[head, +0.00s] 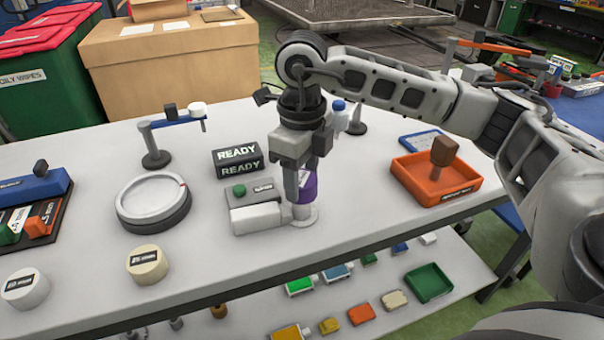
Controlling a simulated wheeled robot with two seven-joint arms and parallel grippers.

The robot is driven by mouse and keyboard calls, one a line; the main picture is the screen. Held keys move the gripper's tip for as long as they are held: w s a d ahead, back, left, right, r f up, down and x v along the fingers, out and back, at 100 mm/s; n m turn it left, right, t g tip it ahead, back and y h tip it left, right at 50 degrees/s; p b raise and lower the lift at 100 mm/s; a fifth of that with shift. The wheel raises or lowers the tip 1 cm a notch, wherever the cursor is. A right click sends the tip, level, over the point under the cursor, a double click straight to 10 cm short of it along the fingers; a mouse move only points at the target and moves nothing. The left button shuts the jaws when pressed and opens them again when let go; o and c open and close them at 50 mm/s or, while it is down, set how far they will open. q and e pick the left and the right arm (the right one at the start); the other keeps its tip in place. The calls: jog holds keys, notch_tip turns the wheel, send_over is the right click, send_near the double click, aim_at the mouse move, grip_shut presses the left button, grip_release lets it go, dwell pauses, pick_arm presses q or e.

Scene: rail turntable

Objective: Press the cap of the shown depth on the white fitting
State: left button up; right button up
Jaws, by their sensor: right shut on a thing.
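My right gripper (302,178) points down near the middle of the white table. It is shut on a purple piece (309,188) with a pale label, mostly hidden by the fingers. Just below is a white round base (304,217); whether the purple piece touches it, I cannot tell. A white horizontal cylinder (258,219) lies left of the fingers, in front of a grey box (252,192) with a green button. A white round piece (25,288) and a cream one (147,264), both labelled, stand front left. My left gripper is not in view.
A black sign (238,160) reading READY stands behind the grey box. A round white turntable (152,199) is to the left. An orange tray (437,178) with a brown-headed stamp-like piece is to the right. The table's front centre is clear.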

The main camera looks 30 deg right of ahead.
pick_arm(q)
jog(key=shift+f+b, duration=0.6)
jog(key=shift+b, duration=0.55)
pick_arm(e)
jog(key=shift+f, duration=1.05)
dwell(0.4)
dwell(0.3)
